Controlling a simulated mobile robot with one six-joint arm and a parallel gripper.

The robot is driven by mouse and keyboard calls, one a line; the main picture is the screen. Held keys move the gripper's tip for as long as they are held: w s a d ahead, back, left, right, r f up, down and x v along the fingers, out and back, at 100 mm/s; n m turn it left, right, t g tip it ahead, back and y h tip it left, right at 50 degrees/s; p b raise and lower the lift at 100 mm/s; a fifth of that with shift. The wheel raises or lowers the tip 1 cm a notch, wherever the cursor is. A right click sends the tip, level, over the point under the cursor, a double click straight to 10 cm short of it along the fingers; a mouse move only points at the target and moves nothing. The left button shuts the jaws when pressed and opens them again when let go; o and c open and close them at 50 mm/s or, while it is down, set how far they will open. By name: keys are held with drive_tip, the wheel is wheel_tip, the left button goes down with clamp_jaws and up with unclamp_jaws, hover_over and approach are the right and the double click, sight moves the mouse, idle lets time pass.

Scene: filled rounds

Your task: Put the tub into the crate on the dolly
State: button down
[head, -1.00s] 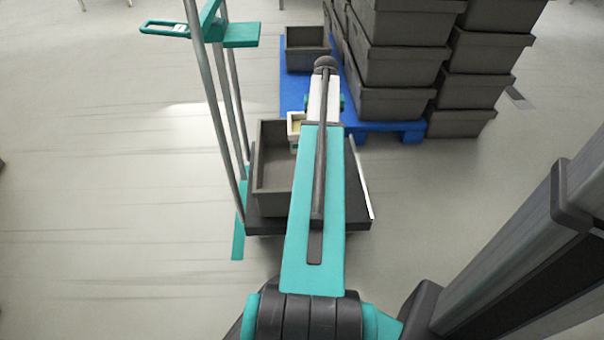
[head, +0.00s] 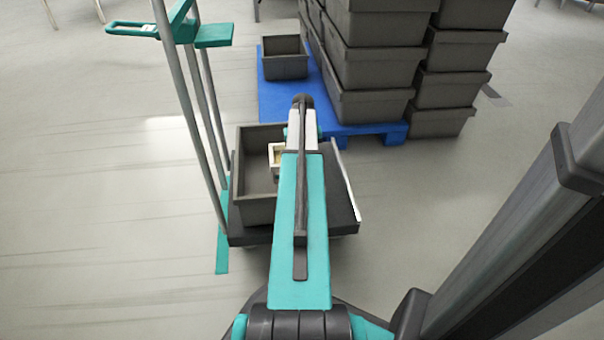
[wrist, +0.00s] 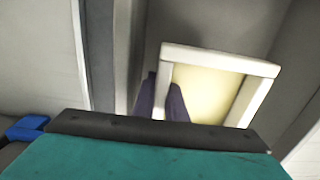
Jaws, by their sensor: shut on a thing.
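The tub is a small white-rimmed box with a pale yellow inside. It shows in the head view (head: 273,156) and large in the wrist view (wrist: 205,88). My gripper (wrist: 162,98) is shut on the tub's left wall in the wrist view; my arm hides it in the head view. The grey crate (head: 254,203) stands on the dark dolly (head: 342,207). The tub appears within the crate's outline, near its right side, with grey walls around it in the wrist view. Whether it touches the crate floor I cannot tell.
The dolly's upright poles and teal handle (head: 148,28) rise left of the crate. Behind it a blue pallet (head: 272,100) carries a single grey crate (head: 285,62) and tall stacks of grey crates (head: 372,65). Open floor lies to the left.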

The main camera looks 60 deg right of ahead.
idle(0.3)
drive_tip(key=shift+f+b, duration=1.2)
drive_tip(key=shift+f, duration=1.35)
drive_tip(key=c, duration=2.1)
unclamp_jaws()
drive_tip(key=shift+f, duration=0.1)
wheel_tip(320, 180, up, 12)
drive_tip(key=p, duration=0.5)
drive_tip(key=shift+p, duration=0.35)
